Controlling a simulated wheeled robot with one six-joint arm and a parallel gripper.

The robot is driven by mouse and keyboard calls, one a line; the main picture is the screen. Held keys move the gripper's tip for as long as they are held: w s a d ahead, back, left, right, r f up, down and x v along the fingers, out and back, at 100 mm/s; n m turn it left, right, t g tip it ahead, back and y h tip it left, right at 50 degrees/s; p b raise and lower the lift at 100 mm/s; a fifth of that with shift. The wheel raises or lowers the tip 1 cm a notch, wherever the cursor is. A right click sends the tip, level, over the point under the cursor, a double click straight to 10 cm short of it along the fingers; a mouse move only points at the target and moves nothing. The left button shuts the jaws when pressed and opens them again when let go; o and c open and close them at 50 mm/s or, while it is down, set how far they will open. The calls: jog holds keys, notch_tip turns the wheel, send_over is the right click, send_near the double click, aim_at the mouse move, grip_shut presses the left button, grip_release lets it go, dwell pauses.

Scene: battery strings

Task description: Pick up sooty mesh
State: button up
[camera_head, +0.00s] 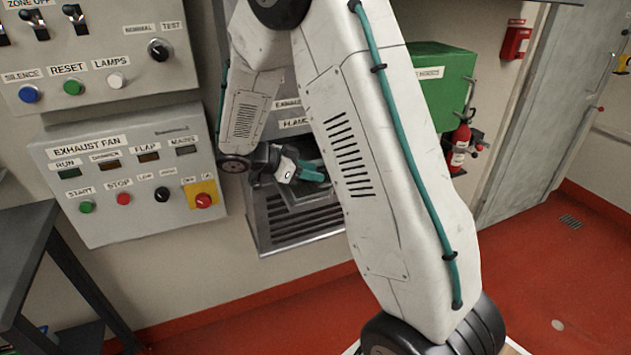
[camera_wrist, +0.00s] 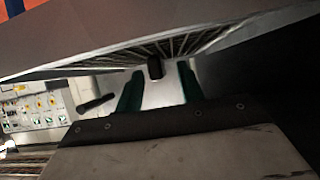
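My gripper (camera_head: 312,172) is in front of the grey exhaust housing (camera_head: 300,228) on the wall, partly behind my arm. In the wrist view my gripper (camera_wrist: 160,76) has its two teal fingers apart. A short black knob (camera_wrist: 155,68) shows between the fingertips; I cannot tell whether either finger touches it. Beyond the knob is a slatted grille (camera_wrist: 185,43) under a grey panel. I cannot clearly make out the sooty mesh; it may be hidden in the housing or be part of this grille.
An exhaust fan panel (camera_head: 130,172) with buttons is left of the housing, below another control panel (camera_head: 100,60). A dark table (camera_head: 28,235) stands at the left. A green box (camera_head: 440,88) and a fire extinguisher (camera_head: 459,148) are at the right. Red floor (camera_head: 560,270) is open there.

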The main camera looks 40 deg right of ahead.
jog(key=shift+d+f, duration=0.1)
jog(key=shift+d, duration=0.15)
grip_shut()
